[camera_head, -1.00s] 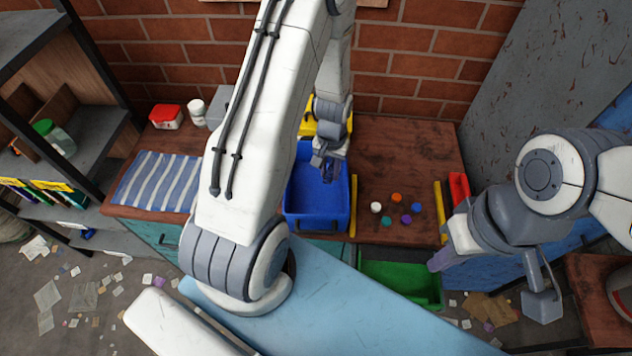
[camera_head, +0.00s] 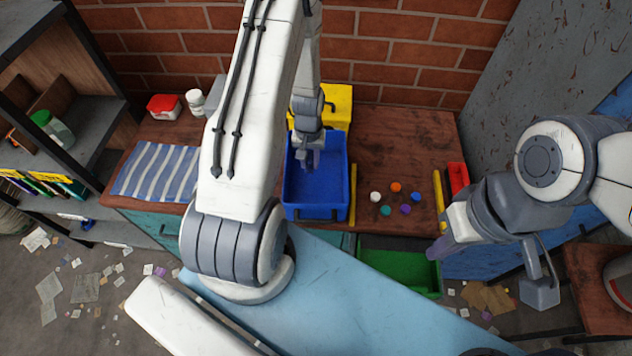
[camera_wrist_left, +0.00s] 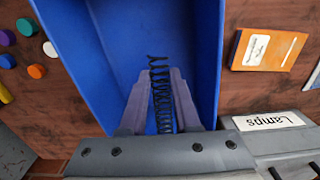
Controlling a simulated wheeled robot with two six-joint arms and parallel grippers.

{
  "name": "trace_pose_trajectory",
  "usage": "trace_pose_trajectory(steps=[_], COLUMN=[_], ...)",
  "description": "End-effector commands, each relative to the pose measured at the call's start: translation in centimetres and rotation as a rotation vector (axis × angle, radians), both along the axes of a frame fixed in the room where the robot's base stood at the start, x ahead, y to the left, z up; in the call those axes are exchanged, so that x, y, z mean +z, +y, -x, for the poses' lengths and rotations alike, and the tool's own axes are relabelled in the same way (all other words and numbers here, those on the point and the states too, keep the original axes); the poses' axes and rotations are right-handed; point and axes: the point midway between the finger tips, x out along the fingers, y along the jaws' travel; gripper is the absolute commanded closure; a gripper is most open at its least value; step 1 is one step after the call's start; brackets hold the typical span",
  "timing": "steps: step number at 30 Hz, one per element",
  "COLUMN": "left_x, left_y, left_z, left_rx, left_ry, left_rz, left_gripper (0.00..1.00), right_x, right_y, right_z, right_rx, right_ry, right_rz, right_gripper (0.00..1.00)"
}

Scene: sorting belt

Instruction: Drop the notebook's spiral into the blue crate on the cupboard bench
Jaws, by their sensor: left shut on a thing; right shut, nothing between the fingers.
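The blue crate (camera_head: 335,209) stands on the brown cupboard bench (camera_head: 405,150). My left gripper (camera_head: 309,163) points down into the crate's opening. The left wrist view shows its fingers (camera_wrist_left: 160,90) shut on the dark wire spiral (camera_wrist_left: 158,68), with the blue crate (camera_wrist_left: 208,50) around and below. The spiral's loops stick out past the fingertips, and it looks clear of the crate walls. In the head view I cannot make out the spiral. My right gripper (camera_head: 437,248) is shut and empty, right of the crate near the bench's front edge.
Several coloured caps (camera_head: 405,209) lie right of the crate. A yellow bin (camera_head: 338,105) stands behind it. A striped cloth (camera_head: 157,171) lies left.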

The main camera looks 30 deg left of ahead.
Motion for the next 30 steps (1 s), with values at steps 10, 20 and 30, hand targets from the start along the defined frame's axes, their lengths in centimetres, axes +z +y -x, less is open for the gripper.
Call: trace_pose_trajectory(steps=[10, 20, 30], left_x=[-0.1, 0.0, 4.2], left_y=[0.0, 0.0, 0.1], left_z=[0.1, 0.0, -0.1], left_rx=[-0.001, 0.0, -0.001], left_ry=[0.002, 0.001, -0.006], left_rz=[0.001, 0.0, -0.002], left_gripper=[0.36, 0.35, 0.35], right_x=[-0.1, -0.1, -1.2], right_y=[0.0, 0.0, 0.0], right_z=[0.0, 0.0, 0.0], right_rx=[0.0, 0.0, 0.001], right_ry=[0.0, 0.0, 0.0], right_rz=[0.0, 0.0, 0.0], right_gripper=[1.0, 1.0, 1.0])
